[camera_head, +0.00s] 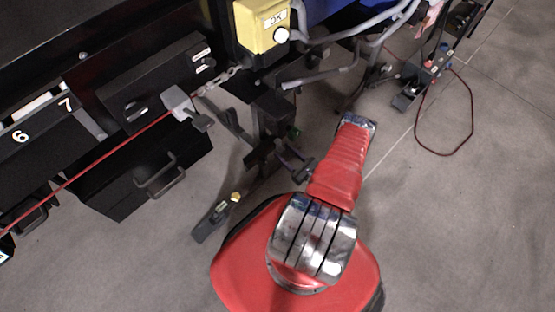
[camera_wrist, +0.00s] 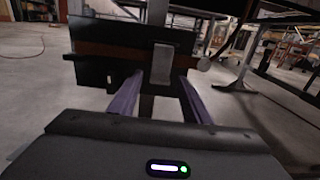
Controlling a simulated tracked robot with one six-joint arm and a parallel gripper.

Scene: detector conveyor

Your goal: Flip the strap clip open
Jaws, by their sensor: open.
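The strap clip (camera_head: 180,103) is a small grey piece at the right end of a taut red strap (camera_head: 110,153), in front of a black panel. A short grey chain runs from it toward a yellow box, and a grey tab (camera_head: 201,121) sticks out below it. My gripper (camera_head: 284,154) is to the right of the clip and apart from it. In the wrist view its purple fingers (camera_wrist: 158,92) are spread, with nothing between them. A grey upright piece (camera_wrist: 162,65) stands ahead between the fingers; I cannot tell if it is the clip.
The yellow OK box (camera_head: 262,28) stands above the clip. Black boxes with handles (camera_head: 160,178) line the left. A thin cable (camera_head: 472,120) loops on the floor at right.

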